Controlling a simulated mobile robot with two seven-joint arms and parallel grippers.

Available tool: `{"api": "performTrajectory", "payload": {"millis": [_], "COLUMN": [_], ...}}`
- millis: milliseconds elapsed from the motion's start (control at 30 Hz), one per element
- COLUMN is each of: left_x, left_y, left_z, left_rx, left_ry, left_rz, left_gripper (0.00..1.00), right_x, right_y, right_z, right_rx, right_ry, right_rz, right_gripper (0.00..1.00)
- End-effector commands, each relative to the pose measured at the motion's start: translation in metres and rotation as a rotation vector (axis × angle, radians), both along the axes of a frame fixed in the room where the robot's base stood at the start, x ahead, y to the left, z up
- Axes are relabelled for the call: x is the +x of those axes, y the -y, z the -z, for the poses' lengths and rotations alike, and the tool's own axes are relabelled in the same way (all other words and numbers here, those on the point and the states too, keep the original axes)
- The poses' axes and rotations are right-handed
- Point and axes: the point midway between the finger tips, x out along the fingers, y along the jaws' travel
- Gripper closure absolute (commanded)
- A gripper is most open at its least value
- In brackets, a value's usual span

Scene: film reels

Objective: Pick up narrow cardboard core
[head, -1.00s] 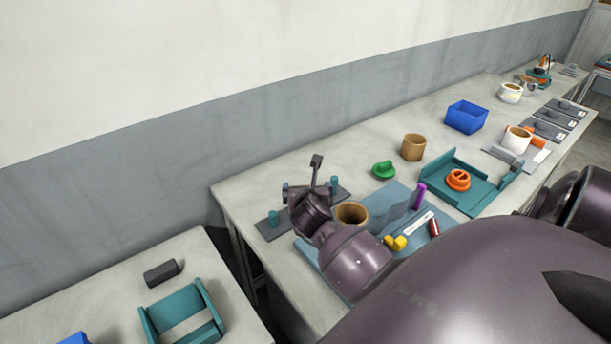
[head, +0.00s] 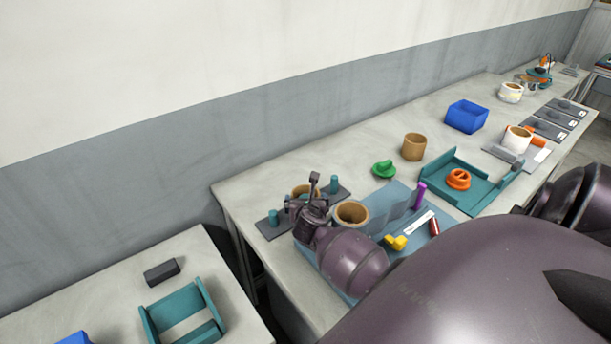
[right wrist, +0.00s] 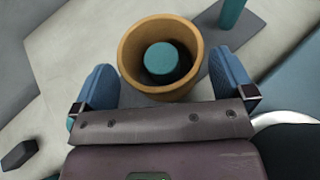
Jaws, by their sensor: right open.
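A tan cardboard core (head: 303,190) stands on the dark peg base, partly hidden behind my right gripper (head: 308,208). In the right wrist view, the core (right wrist: 130,57) is an open ring around a teal peg (right wrist: 161,59). My right gripper (right wrist: 162,66) is open, with one blue finger on each side of the core's near part. I see gaps between the fingers and the core and no grip on it. A second tan core (head: 351,212) stands on the blue mat just right of the gripper. My left gripper is not in view.
The dark base (head: 268,230) has further teal pegs (head: 334,184) beside the core. A wavy blue-grey piece (head: 401,215) and yellow pieces (head: 396,243) lie on the mat. A tan cylinder (head: 414,147) and green piece (head: 384,169) stand behind. The back-left tabletop is clear.

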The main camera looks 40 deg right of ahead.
Motion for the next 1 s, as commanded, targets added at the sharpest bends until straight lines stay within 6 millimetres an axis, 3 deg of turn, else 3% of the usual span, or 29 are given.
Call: {"api": "performTrajectory", "payload": {"millis": [200,533,733,1000], "left_x": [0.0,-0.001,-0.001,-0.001], "left_y": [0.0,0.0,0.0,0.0], "left_z": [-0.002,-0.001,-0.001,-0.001], "left_rx": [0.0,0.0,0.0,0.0], "left_ry": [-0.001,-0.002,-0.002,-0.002], "left_rz": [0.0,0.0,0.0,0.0], "left_gripper": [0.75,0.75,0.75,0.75], "right_x": [0.014,0.016,0.016,0.016], "right_y": [0.012,0.013,0.013,0.013], "right_z": [0.007,0.009,0.009,0.007], "right_rx": [-0.001,0.0,0.0,0.0], "right_ry": [0.0,0.001,0.0,0.001], "right_rz": [0.0,-0.001,0.0,0.0], "right_gripper": [0.0,0.0,0.31,0.32]}}
